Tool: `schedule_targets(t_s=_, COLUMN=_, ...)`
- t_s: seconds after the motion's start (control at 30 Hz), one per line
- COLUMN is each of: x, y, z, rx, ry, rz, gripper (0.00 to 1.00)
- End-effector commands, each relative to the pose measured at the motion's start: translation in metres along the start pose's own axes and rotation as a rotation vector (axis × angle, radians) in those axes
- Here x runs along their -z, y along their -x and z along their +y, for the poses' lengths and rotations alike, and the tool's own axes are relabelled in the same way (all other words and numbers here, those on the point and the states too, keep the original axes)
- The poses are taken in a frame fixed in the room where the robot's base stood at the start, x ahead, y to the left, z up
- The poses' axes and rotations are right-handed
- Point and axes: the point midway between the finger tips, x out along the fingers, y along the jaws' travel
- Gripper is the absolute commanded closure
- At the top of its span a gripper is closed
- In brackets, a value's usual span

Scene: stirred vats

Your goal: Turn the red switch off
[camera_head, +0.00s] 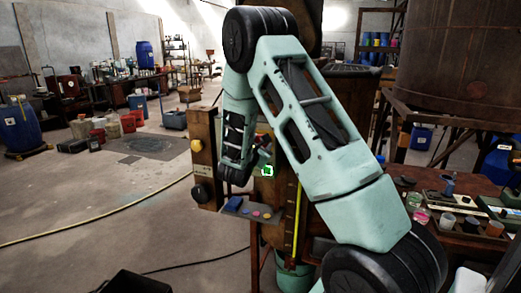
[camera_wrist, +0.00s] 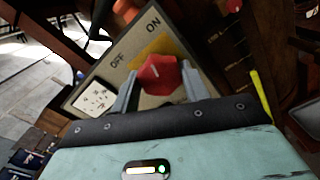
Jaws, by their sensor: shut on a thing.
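In the wrist view a red switch (camera_wrist: 160,73), a faceted knob, sits on a beige plate (camera_wrist: 108,72) tilted in the picture. The plate carries the word OFF on the left and ON at the upper right, with a yellow patch around the knob's upper right. My gripper (camera_wrist: 159,80) has one grey finger on each side of the knob and is shut on it. Which label the knob points at is not clear. In the head view my arm reaches to a brown post, and the switch cannot be made out there.
In the head view a small shelf (camera_head: 250,210) with coloured pieces juts out below my gripper. A yellow knob (camera_head: 197,145) and a black knob (camera_head: 198,191) are left of it. A cluttered bench (camera_head: 460,238) and a rusty vat (camera_head: 465,55) stand right.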

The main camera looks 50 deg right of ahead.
Motion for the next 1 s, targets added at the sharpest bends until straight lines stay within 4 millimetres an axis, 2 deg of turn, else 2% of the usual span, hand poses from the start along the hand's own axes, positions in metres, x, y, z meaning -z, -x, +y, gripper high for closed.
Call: schedule_targets(t_s=1.0, x=-0.0009, y=0.0010, z=0.0008, rx=-0.002, ry=0.931, rz=0.003, gripper=0.78)
